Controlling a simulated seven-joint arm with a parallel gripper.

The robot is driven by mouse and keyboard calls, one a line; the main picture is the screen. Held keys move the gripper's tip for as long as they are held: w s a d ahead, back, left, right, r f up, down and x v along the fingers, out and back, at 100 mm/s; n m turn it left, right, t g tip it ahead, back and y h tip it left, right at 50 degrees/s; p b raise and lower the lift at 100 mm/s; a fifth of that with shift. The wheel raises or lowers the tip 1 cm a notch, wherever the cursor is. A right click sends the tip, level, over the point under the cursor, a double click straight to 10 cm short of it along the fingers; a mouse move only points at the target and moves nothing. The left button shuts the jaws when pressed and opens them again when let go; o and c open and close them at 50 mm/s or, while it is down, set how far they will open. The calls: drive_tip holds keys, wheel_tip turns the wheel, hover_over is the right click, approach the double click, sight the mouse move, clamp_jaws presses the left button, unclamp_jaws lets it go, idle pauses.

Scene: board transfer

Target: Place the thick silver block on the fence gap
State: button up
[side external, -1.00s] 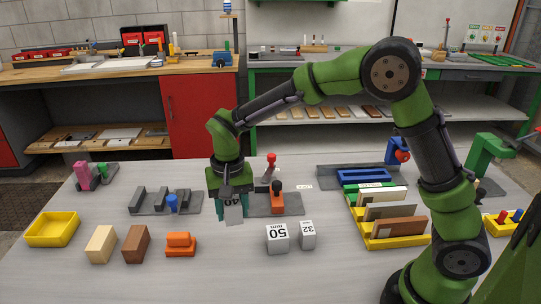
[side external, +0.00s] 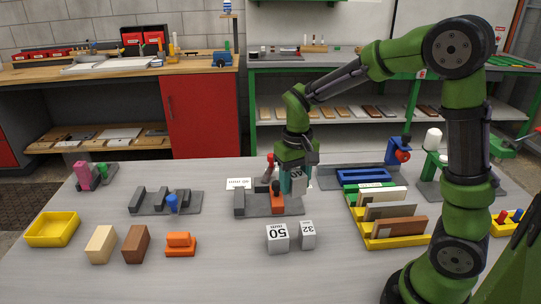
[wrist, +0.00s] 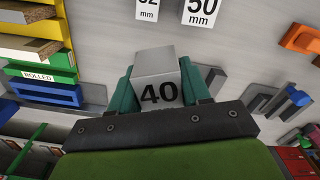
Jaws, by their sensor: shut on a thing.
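My gripper (side external: 297,184) is shut on a silver block marked 40 (side external: 298,180). It holds the block above the right end of a grey fixture plate (side external: 250,206) with an orange toggle clamp (side external: 277,198). The block also shows in the wrist view (wrist: 157,65), between the two teal fingers. Two other silver blocks, marked 50 (side external: 277,238) and 32 (side external: 307,235), stand on the table in front. I cannot tell which fixture has the fence gap.
A yellow rack (side external: 400,241) with several boards stands to the right of the fixtures. An orange block (side external: 181,244), a brown block (side external: 136,243), a tan block (side external: 101,244) and a yellow tray (side external: 75,223) lie left.

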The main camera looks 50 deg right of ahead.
sight(293, 225)
drive_tip(key=shift+d+f+m, duration=0.3)
drive_tip(key=shift+f+m, duration=0.45)
drive_tip(key=shift+m, duration=0.15)
drive_tip(key=shift+w+d+f+m, duration=0.15)
drive_tip(key=shift+f+m, duration=0.25)
drive_tip(key=shift+m, duration=0.6)
drive_tip(key=shift+f, duration=0.35)
drive_tip(key=shift+m, duration=0.3)
wheel_tip(293, 225, down, 9)
drive_tip(key=shift+f, duration=0.15)
drive_tip(key=o, duration=1.3)
drive_tip(key=shift+f, duration=0.15)
